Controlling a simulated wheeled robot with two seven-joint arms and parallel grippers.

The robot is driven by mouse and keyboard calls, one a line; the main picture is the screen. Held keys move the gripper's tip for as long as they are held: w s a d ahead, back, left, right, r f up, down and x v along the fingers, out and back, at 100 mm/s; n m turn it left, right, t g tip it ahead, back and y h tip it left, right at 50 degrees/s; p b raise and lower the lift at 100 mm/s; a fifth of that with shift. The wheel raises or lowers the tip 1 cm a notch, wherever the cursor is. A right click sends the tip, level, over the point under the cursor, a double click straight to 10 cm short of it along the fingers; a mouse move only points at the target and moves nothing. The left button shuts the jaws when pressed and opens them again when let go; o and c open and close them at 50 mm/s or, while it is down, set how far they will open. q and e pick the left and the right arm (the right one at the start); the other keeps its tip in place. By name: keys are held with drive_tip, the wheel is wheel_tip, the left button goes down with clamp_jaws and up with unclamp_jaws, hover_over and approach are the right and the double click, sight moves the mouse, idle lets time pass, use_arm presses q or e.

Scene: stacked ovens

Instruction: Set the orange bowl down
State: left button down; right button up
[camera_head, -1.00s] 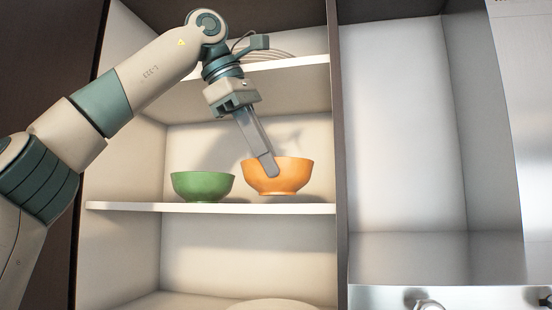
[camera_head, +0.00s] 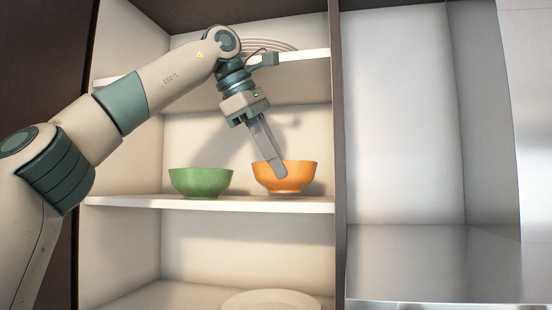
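The orange bowl (camera_head: 302,178) is upright at the right part of the middle cabinet shelf (camera_head: 150,202). My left gripper (camera_head: 279,172) reaches down from above, with one finger against the bowl's near wall. The other finger is hidden, but the gripper looks shut on the bowl's rim, as the two have moved together. The bowl's base is at the shelf surface or very slightly above it; I cannot tell which. My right gripper is not in view.
A green bowl (camera_head: 201,182) stands on the same shelf to the left, with a small gap between the bowls. The cabinet's divider (camera_head: 339,150) is close on the right. Stacked plates (camera_head: 283,47) are on the upper shelf, and a white plate (camera_head: 270,300) is below.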

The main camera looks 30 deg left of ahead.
use_arm(q)
drive_tip(key=shift+s+f, duration=0.1)
drive_tip(key=shift+f, duration=0.45)
drive_tip(key=shift+s, duration=0.2)
drive_tip(key=shift+f, duration=0.1)
drive_tip(key=shift+w+f, duration=0.1)
drive_tip(key=c, duration=2)
unclamp_jaws()
drive_tip(key=shift+r, duration=0.25)
